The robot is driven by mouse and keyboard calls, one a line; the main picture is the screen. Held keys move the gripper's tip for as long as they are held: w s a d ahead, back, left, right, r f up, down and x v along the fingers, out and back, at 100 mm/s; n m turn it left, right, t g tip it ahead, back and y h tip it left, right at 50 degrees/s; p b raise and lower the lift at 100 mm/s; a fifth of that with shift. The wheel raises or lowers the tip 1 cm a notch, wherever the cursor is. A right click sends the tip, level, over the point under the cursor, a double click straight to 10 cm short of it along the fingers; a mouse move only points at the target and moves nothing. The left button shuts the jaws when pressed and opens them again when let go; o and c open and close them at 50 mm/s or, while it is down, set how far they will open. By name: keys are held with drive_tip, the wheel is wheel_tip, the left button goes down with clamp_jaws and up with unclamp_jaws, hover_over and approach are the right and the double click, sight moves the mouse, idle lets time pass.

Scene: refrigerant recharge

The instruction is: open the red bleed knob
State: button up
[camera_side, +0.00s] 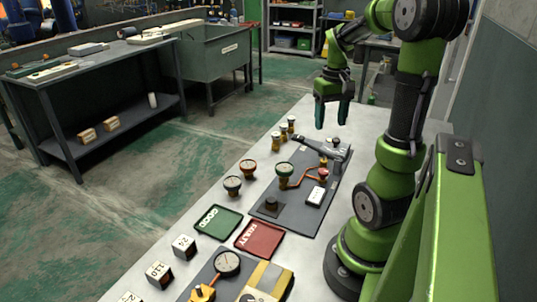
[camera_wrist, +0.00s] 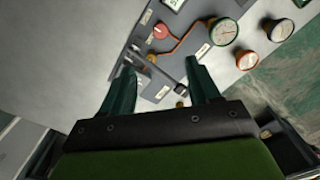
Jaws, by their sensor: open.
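A small red knob (camera_side: 323,172) stands on the dark grey panel (camera_side: 300,215), at one end of a red-orange line. It also shows in the wrist view as a red knob (camera_wrist: 160,31), above the gap between my fingers. A green-rimmed gauge (camera_side: 284,169) sits at the line's other end and appears in the wrist view (camera_wrist: 223,32). My gripper (camera_side: 331,123) is open and empty, pointing down, high above the far end of the panel. It is clear of the knob.
A dark lever (camera_side: 318,145) lies across the panel's far end. Green (camera_side: 218,221) and red (camera_side: 259,239) trays lie nearer. A white device (camera_side: 315,196) lies beside the knob.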

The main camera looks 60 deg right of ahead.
sight(324, 171)
wheel_tip(324, 171, down, 16)
drive_tip(key=shift+f, duration=0.1)
drive_tip(key=shift+c, duration=0.2)
drive_tip(key=c, duration=1)
